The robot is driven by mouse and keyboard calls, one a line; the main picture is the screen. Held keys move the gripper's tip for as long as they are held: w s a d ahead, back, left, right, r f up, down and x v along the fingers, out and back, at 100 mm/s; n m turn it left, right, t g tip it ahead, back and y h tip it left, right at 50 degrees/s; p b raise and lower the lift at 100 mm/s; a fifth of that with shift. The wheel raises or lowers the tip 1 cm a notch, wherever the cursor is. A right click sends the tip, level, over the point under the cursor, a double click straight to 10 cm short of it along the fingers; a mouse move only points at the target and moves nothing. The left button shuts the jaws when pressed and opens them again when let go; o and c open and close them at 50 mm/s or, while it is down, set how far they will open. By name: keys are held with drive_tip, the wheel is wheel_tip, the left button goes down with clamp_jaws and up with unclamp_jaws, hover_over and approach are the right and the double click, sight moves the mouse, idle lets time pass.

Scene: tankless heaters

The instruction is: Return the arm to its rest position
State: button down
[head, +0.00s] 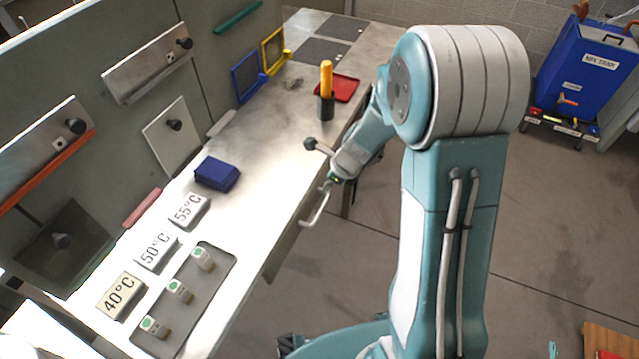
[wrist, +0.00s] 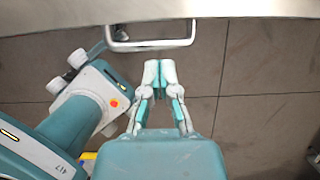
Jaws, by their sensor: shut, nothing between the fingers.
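My gripper (wrist: 160,72) shows in the wrist view with its pale fingertips together and nothing between them. It hangs over the tiled floor, just below a white bar handle (wrist: 150,46) in the picture, apart from it as far as I can tell. In the head view my teal and white arm (head: 445,190) rises at the right and bends down toward the bench's front edge. Its far end is beside the same bar handle (head: 317,208); the fingers are too small and hidden there to make out.
The metal bench (head: 262,125) runs along the left, holding a blue block (head: 216,173), temperature labels, several small switches, a red tray (head: 343,88) and a yellow-handled tool (head: 326,78). A blue bin (head: 585,62) stands at the back right.

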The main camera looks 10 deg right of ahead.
drive_tip(key=shift+r, duration=0.2)
drive_tip(key=s+a+r+n+t, duration=0.1)
drive_tip(key=s+r+n, duration=0.3)
drive_tip(key=r+n, duration=0.3)
drive_tip(key=s+a+r+n, duration=0.1)
drive_tip(key=s+r+n, duration=0.35)
drive_tip(key=r, duration=0.35)
drive_tip(key=s+d+r+n+t+h, duration=0.1)
drive_tip(key=s+r+n, duration=0.3)
drive_tip(key=s+n, duration=0.2)
drive_tip(key=s+d+r+n+t+h, duration=0.1)
drive_tip(key=s+d+r+n+h, duration=0.1)
drive_tip(key=s+r+n, duration=0.3)
drive_tip(key=s+n, duration=0.2)
drive_tip(key=n, duration=0.1)
drive_tip(key=shift+s+h, duration=0.25)
drive_tip(key=shift+h, duration=0.05)
